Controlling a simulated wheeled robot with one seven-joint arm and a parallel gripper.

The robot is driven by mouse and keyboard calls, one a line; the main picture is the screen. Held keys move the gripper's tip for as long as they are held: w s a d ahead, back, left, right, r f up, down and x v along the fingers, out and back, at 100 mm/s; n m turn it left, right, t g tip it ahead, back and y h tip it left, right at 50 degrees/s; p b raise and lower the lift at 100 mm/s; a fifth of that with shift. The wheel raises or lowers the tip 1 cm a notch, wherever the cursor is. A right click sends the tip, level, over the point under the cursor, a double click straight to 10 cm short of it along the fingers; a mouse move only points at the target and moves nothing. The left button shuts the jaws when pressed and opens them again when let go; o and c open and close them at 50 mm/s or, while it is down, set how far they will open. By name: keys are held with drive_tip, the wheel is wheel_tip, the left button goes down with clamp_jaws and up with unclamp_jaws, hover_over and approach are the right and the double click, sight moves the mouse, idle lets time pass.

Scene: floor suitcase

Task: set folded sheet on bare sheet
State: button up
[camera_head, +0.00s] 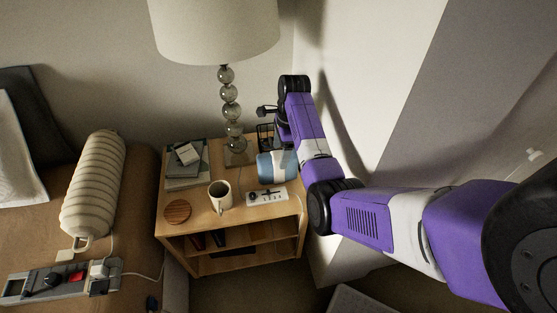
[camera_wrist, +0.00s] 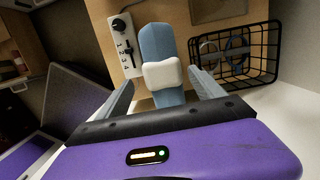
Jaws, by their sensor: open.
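A blue bundle with a pale white band (camera_head: 278,167) lies on the nightstand, below the end of my arm; it may be the folded sheet, but I cannot tell for sure. In the wrist view the blue bundle (camera_wrist: 158,42) reaches between the two fingers of my gripper (camera_wrist: 161,78). The fingers are apart, one on each side of it, and I cannot tell whether they touch it. A bare brown sheet-like surface (camera_head: 128,215) covers the bed at the left, apart from my gripper.
The wooden nightstand (camera_head: 240,219) also holds a mug (camera_head: 220,196), a round coaster (camera_head: 177,211), stacked books (camera_head: 184,178), a lamp (camera_head: 231,105) and a white switch strip (camera_head: 267,197). A black wire basket (camera_wrist: 247,55) is close by.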

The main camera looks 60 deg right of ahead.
drive_tip(key=shift+w+a+f+b, duration=0.1)
drive_tip(key=shift+w+f+b, duration=0.05)
drive_tip(key=shift+f, duration=1.15)
drive_tip(key=shift+w+d+f+b, duration=0.1)
drive_tip(key=shift+w+f+b, duration=0.1)
drive_tip(key=shift+f, duration=1.15)
drive_tip(key=shift+w+a+f+b, duration=0.1)
drive_tip(key=shift+f+b, duration=0.05)
drive_tip(key=shift+f, duration=1.15)
drive_tip(key=shift+c, duration=0.2)
clamp_jaws()
